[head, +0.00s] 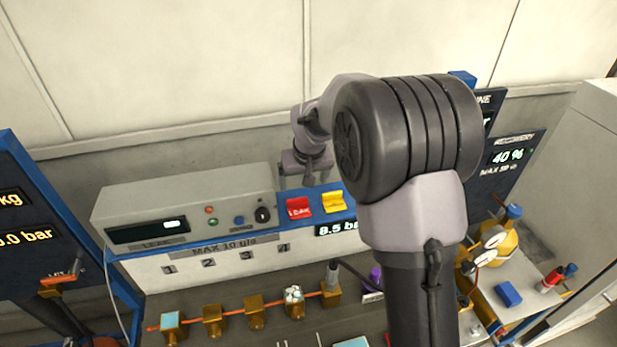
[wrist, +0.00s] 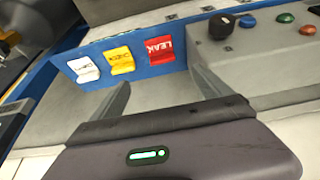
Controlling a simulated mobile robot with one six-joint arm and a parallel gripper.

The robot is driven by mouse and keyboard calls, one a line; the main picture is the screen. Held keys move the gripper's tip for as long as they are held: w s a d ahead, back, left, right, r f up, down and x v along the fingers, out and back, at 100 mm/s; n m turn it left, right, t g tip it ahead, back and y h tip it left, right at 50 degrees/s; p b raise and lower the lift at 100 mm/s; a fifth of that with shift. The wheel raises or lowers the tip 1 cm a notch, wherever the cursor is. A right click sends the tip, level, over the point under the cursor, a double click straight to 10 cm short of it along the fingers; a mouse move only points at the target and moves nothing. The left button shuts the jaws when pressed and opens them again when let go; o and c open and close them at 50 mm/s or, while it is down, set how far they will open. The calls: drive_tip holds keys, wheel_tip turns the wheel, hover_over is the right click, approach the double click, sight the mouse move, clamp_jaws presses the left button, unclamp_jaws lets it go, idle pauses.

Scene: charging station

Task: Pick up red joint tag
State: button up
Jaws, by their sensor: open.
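The red tag (head: 299,206), lettered LEAK, is on a blue panel (head: 316,216) beside a yellow tag (head: 334,202). In the wrist view the red tag (wrist: 166,50) is just beyond my fingertips, nearer the right finger, with the yellow tag (wrist: 121,62) and a white tag (wrist: 83,69) to its left. My gripper (head: 296,182) hangs just behind and above the red tag in the head view. In the wrist view my gripper (wrist: 160,78) is open, with nothing between its fingers. The white tag is hidden behind my arm in the head view.
A grey instrument box (head: 185,205) with a knob (head: 262,214) and buttons stands left of the tags. Below is a row of brass fittings (head: 255,312) on an orange line. A display screen (head: 515,157) stands at the right, behind my arm.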

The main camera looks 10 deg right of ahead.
sight(298, 203)
drive_tip(key=p+x, duration=0.1)
drive_tip(key=x, duration=0.7)
drive_tip(key=p+x, duration=0.1)
drive_tip(key=x, duration=0.7)
drive_tip(key=shift+w+a+f+p, duration=0.2)
drive_tip(key=shift+w+f+p, duration=0.05)
drive_tip(key=shift+p, duration=0.05)
drive_tip(key=shift+s+r, duration=0.1)
drive_tip(key=shift+s, duration=0.05)
drive_tip(key=shift+c, duration=0.4)
drive_tip(key=c, duration=1.1)
drive_tip(key=shift+c, duration=1.1)
drive_tip(key=shift+r, duration=0.1)
